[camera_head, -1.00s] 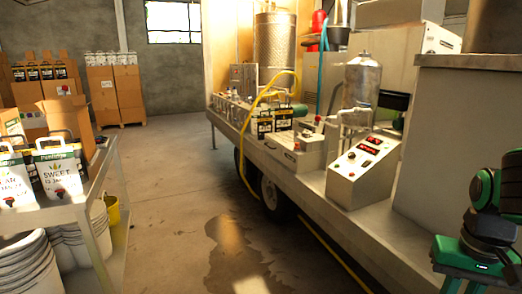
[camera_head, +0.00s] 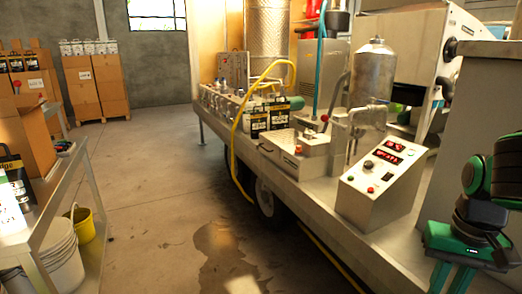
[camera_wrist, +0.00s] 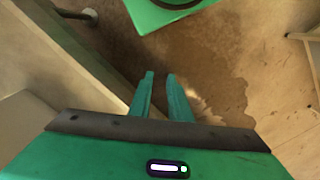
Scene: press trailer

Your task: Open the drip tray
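A low metal unit (camera_head: 297,152) on the trailer's edge looks like the drip tray's place. A small dark handle or label shows on its front face, which looks closed. The tray itself is too small to tell apart for sure. My gripper (camera_head: 451,281) hangs at the lower right in the head view, well to the right of this unit and nearer the camera. In the wrist view my gripper (camera_wrist: 160,76) has its two teal fingers a little apart with nothing between them, above the floor beside a pale edge. The metal unit does not show there.
The trailer deck (camera_head: 335,222) carries a control box (camera_head: 378,185) with red displays, a steel cylinder (camera_head: 371,75) and black cartons (camera_head: 268,118). A yellow hose (camera_head: 235,150) hangs over its edge. A cart (camera_head: 60,200) stands left. The floor between is clear, with a wet patch.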

